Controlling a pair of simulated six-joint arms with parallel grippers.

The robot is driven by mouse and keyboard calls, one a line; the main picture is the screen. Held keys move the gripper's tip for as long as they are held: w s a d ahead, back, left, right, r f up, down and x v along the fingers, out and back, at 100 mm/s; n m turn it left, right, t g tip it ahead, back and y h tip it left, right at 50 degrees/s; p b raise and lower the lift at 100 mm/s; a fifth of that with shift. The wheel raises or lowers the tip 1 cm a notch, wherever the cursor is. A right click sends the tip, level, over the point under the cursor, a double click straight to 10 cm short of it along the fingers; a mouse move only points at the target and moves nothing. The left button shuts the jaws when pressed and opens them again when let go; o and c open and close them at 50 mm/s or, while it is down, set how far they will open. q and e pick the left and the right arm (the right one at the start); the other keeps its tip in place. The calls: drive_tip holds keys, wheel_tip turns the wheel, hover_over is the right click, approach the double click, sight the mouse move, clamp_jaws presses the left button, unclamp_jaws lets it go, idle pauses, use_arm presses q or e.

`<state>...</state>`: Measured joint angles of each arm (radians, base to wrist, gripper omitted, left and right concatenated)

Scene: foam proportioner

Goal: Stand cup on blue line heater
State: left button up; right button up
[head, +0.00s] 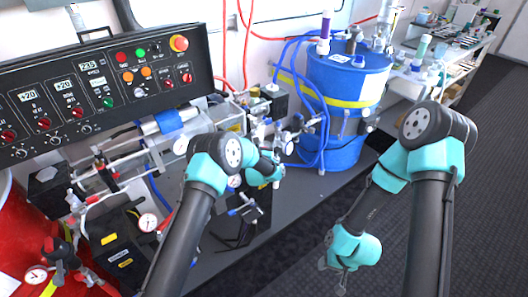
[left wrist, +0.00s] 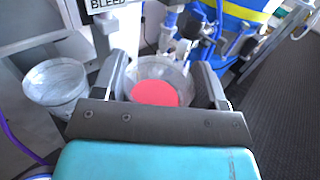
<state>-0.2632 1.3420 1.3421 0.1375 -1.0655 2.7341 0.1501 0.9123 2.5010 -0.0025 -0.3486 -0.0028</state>
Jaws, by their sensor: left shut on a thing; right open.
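In the left wrist view a clear cup (left wrist: 150,68) with a red-pink content or base sits between the two fingers of my left gripper (left wrist: 163,82), which is shut on it. In the head view my left gripper (head: 278,182) is in front of the machine's fittings, and the cup cannot be made out there. A small blue cylindrical body (head: 170,121) lies on the machine below the control panel; I cannot tell if it is the blue line heater. My right gripper (head: 335,268) is open and empty, low over the dark floor.
A large blue drum (head: 345,88) with a yellow band stands behind my left gripper. A second whitish cup (left wrist: 55,84) is left of the held one. Hoses, gauges and the control panel (head: 100,85) crowd the left. A cluttered shelf (head: 450,60) is at the back right.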

use_arm(q)
drive_tip(key=shift+w+f, duration=0.2)
drive_tip(key=shift+f, duration=1.55)
drive_tip(key=shift+f, duration=0.1)
drive_tip(key=o, duration=1)
drive_tip(key=shift+c, duration=0.2)
drive_tip(key=shift+s, duration=0.15)
drive_tip(key=s+a, duration=0.2)
drive_tip(key=s, duration=0.9)
drive_tip(key=shift+s, duration=0.3)
